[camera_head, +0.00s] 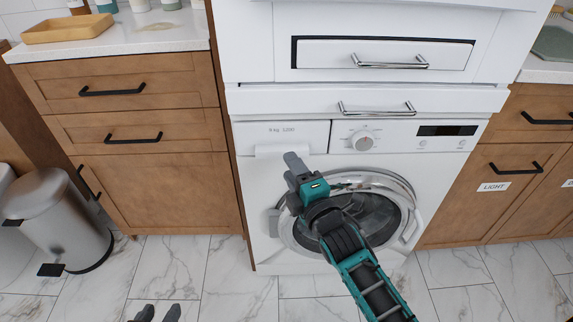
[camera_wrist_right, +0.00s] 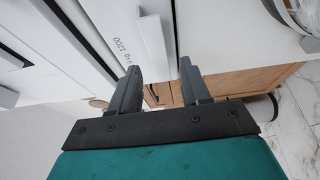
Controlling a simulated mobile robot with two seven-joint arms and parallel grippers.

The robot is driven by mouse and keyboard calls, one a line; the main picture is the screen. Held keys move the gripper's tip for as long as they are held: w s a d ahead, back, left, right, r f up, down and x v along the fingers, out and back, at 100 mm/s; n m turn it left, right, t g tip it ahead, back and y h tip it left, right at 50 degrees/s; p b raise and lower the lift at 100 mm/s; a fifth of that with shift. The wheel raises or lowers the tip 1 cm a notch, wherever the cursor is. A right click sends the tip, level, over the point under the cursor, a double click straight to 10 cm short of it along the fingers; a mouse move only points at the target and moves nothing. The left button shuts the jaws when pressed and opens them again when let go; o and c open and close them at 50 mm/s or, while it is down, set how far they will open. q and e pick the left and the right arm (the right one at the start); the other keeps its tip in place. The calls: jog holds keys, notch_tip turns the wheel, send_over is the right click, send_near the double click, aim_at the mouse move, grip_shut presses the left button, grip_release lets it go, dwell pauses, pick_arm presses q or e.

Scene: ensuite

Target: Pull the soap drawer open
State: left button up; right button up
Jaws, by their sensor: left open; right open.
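My right gripper (camera_head: 294,160) is open at the handle's right part. In the wrist view the handle appears between its fingertips (camera_wrist_right: 160,66); I cannot tell whether they touch it. My left gripper (camera_head: 158,313) is open and empty above the floor at the bottom edge.
The round washer door (camera_head: 408,215) is behind my right arm. A chrome-handled panel (camera_head: 376,107) juts out above the machine. Wooden cabinets (camera_head: 150,190) stand on both sides, and a steel bin (camera_head: 62,220) stands at left. The marble floor in front is clear.

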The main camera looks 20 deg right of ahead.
jog(key=shift+w+a+b, duration=0.15)
jog(key=shift+w+b, duration=0.05)
jog(key=shift+w, duration=0.7)
jog(key=shift+w+a+b, duration=0.1)
jog(key=shift+w+b, duration=0.05)
jog(key=shift+w, duration=0.7)
jog(key=shift+c, duration=0.4)
grip_shut()
jog(key=shift+s+f, duration=0.1)
